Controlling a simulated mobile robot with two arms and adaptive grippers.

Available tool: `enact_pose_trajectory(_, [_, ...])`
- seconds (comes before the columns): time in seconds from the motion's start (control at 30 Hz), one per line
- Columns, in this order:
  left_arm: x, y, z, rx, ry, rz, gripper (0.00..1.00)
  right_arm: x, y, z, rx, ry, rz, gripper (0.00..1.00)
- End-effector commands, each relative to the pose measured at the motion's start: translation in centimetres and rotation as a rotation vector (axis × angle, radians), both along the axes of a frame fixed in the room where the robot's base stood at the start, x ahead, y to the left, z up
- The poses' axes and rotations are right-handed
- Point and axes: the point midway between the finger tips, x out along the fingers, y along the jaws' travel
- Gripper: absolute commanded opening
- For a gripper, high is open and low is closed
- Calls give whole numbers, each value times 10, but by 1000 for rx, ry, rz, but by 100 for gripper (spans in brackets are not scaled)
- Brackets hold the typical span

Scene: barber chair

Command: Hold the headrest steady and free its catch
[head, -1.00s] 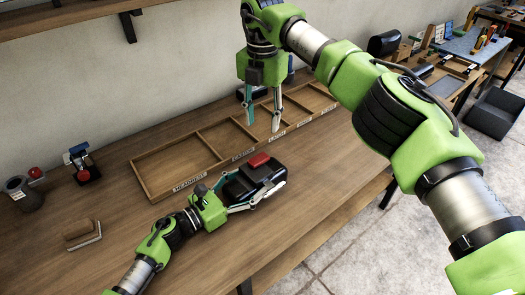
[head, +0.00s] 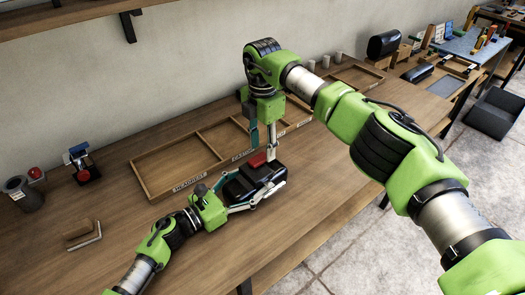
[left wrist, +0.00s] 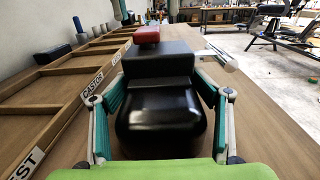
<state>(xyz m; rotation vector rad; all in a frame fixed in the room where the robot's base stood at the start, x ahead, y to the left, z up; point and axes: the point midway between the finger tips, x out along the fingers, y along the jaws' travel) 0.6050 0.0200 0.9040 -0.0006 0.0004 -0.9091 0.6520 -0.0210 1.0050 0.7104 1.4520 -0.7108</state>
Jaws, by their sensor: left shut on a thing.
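The headrest (head: 262,184) is a black padded block on the workbench, with a red catch (head: 257,159) on top at its far end. My left gripper (head: 254,182) is shut on the headrest, with a finger along each side. The left wrist view shows the black headrest (left wrist: 160,118) between the teal fingers, with the red catch (left wrist: 146,35) beyond. My right gripper (head: 262,148) points down just above the red catch, its fingers apart. I cannot tell whether a fingertip touches the catch.
A wooden tray (head: 147,187) with labelled compartments lies behind the headrest. At the left are a grey cup (head: 23,195), a small device with a red knob (head: 84,170) and a wooden block (head: 78,229). The bench is clear in front and to the right.

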Motion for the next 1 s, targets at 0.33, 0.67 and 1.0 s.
enact_pose_trajectory(0.33, [0,0,2,-3,-1,0,22,0,0,-23,0,0,1,39])
enact_pose_trajectory(0.67, [0,0,2,-3,-1,-1,22,0,0,-23,0,0,1,3])
enact_pose_trajectory(1.0, [0,0,2,-2,-2,-1,22,1,1,-22,0,0,22,0])
